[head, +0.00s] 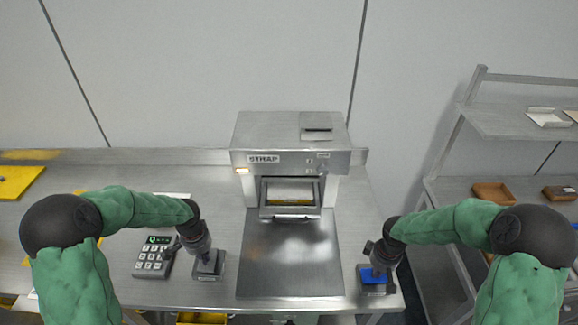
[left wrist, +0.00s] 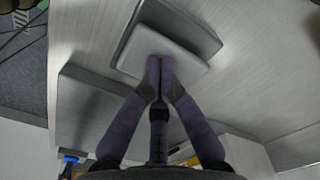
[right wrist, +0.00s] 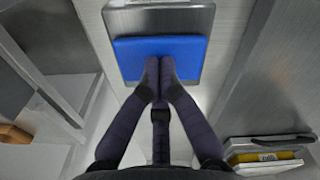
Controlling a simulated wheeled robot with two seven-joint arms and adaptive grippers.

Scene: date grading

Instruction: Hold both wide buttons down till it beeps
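The left wide button is a grey pad (head: 208,263) on a metal base at the front of the bench; it also shows in the left wrist view (left wrist: 135,66). My left gripper (left wrist: 160,62) is shut, empty, with its tips at the pad's near edge. The right wide button is a blue pad (head: 373,274) on a metal base; it fills the top of the right wrist view (right wrist: 190,50). My right gripper (right wrist: 160,64) is shut, empty, with its tips over the blue pad. I cannot tell how far either pad is pressed.
A keypad with a green display (head: 158,240) sits left of the grey pad. A shelf rack (head: 500,190) with brown trays stands at right. The metal plate (head: 290,275) in front of the machine is clear.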

